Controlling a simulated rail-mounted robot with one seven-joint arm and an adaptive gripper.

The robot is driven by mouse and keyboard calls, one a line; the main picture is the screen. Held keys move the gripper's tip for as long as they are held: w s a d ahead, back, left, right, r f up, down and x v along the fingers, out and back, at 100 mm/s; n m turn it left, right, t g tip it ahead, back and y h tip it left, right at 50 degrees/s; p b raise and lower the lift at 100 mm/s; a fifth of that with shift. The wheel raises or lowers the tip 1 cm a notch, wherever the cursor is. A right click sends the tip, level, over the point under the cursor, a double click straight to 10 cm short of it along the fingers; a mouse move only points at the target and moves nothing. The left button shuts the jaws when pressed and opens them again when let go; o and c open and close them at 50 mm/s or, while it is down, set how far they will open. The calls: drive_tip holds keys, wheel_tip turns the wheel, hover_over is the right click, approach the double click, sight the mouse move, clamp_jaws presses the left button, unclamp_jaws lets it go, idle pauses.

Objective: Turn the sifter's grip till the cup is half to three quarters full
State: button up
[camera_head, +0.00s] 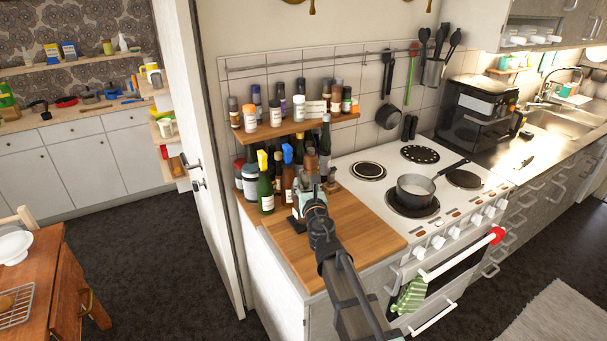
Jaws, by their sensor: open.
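My arm reaches from the bottom of the view over the wooden worktop (345,237). My gripper (311,180) is at the far end, close in front of the bottles at the back of the worktop. It is small here and partly covered by my own wrist. It is open, and I see nothing held in it. I cannot make out the sifter, its grip or the cup; they may be hidden behind my wrist or among the bottles.
Several bottles, such as a green one with a yellow top (265,192), crowd the worktop's back left. A spice shelf (290,128) hangs above them. A saucepan (415,190) stands on the white cooker (440,222) to the right. The worktop's front right is clear.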

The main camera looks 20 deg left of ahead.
sight(304, 171)
drive_tip(key=x, duration=0.6)
drive_tip(key=shift+w, duration=0.1)
clamp_jaws()
